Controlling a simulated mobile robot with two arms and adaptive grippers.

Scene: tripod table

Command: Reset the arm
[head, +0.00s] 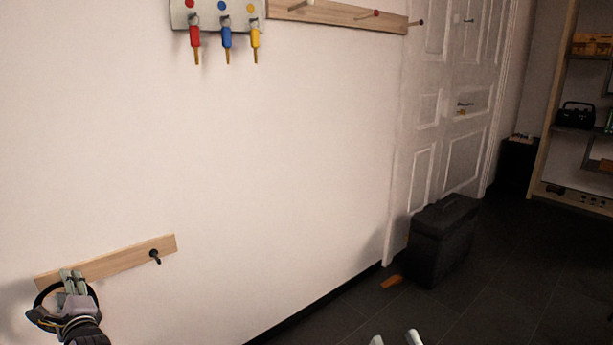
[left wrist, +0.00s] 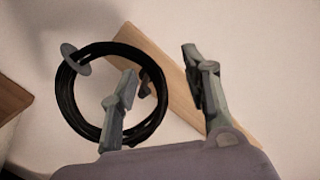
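My left gripper (head: 72,278) is at the lower left of the head view, in front of a wooden wall board. In the left wrist view its two fingers (left wrist: 165,90) stand wide apart with nothing clamped between them. A black coil (head: 50,297) is by the gripper; in the left wrist view the coil (left wrist: 65,105) is a ring with a grey disc at its upper left. The left finger overlaps the ring; I cannot tell whether it touches. My right gripper (head: 395,339) shows only two pale fingertips, apart, at the bottom edge.
The wooden board (head: 110,264) has a dark peg (head: 155,256) at its right. A rack (head: 217,15) with coloured-handled tools and a peg rail (head: 340,12) are higher on the wall. A black case (head: 440,240) stands by the door (head: 460,110). The middle wall is bare.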

